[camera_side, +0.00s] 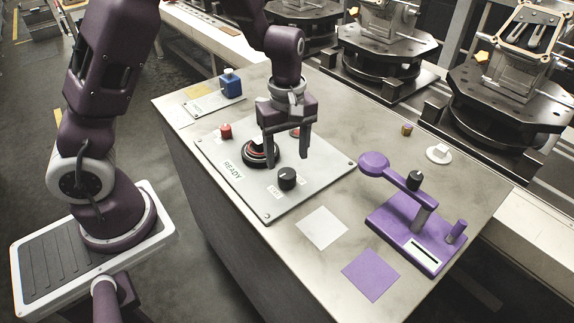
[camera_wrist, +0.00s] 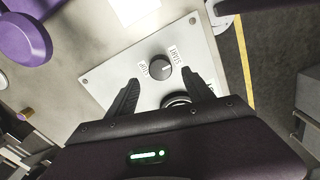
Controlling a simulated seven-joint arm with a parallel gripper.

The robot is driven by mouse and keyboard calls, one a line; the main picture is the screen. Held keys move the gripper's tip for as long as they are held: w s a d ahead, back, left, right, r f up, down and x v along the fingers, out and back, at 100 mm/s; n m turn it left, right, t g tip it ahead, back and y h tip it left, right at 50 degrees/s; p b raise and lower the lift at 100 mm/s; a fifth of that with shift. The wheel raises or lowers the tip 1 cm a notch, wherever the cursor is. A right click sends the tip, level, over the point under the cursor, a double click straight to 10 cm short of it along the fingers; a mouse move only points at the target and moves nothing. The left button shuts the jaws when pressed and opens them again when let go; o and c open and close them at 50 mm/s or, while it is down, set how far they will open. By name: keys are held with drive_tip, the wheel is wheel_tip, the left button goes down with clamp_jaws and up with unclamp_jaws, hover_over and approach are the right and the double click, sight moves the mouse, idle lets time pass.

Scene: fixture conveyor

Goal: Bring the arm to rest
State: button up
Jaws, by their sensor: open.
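My gripper (camera_side: 286,158) is open and empty above a grey control panel (camera_side: 323,177) on the table. In the side view its fingers point down, near a black round control (camera_side: 259,153) and a black knob (camera_side: 287,179). In the wrist view my gripper (camera_wrist: 160,92) has its two fingers spread apart, with the knob (camera_wrist: 160,67) showing beyond and between the tips. The black round control (camera_wrist: 178,99) is partly hidden by the gripper body. A red button (camera_side: 226,131) is on the panel's left; another red part (camera_side: 295,132) is partly hidden behind a finger.
A purple lever device (camera_side: 399,234) stands on the right, with a purple square (camera_side: 370,275) and a white square (camera_side: 321,228) in front. A blue block (camera_side: 231,83) is at the back left. A small brass piece (camera_side: 406,130) and a white part (camera_side: 439,154) lie at the back right.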

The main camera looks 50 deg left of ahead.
drive_tip(key=s+d+r+m+t+h, duration=0.1)
drive_tip(key=s+d+r+m+t, duration=0.1)
drive_tip(key=s+r+m, duration=0.45)
drive_tip(key=s+d+r+m+t+h, duration=0.1)
drive_tip(key=s+r+m, duration=0.15)
drive_tip(key=r, duration=0.65)
drive_tip(key=s+r+m+t+y, duration=0.1)
drive_tip(key=s+m, duration=0.2)
drive_tip(key=s, duration=0.2)
drive_tip(key=s+r+m+t+y, duration=0.1)
drive_tip(key=s+r+m, duration=0.1)
drive_tip(key=s, duration=0.4)
drive_tip(key=shift+a+r+m+t, duration=0.3)
drive_tip(key=shift+a+m, duration=0.15)
drive_tip(key=shift+m, duration=0.15)
